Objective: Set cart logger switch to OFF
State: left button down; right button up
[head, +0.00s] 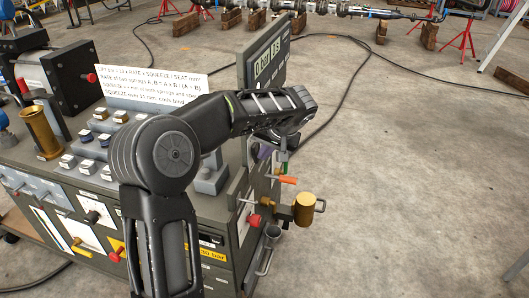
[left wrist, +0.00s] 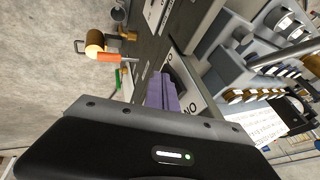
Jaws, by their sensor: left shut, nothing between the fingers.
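The grey-green cart (head: 232,238) stands on the left in the head view. My left arm reaches over its right end. My left gripper (head: 264,151) is shut and empty, with its purple fingers at the cart's end face. In the left wrist view the shut fingers (left wrist: 161,82) lie in front of a pale switch plate (left wrist: 192,99) with a dark part on it. The plate carries lettering that reads as an upturned ON. The fingers partly cover this plate. I cannot tell whether they touch it, or which way the switch stands. My right gripper is not in view.
An orange handle (head: 288,180) and a brass cylinder (head: 304,208) stick out from the cart's end below my gripper. A display box (head: 268,60) and a white text card (head: 150,84) stand on top.

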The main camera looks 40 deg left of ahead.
pick_arm(q)
jog(key=shift+a+f+b, duration=0.2)
jog(key=shift+f+b, duration=0.05)
jog(key=shift+b, duration=0.2)
jog(key=shift+s+r, duration=0.1)
jog(key=shift+r+p, duration=0.45)
jog(key=shift+r, duration=0.3)
jog(key=shift+d, duration=0.15)
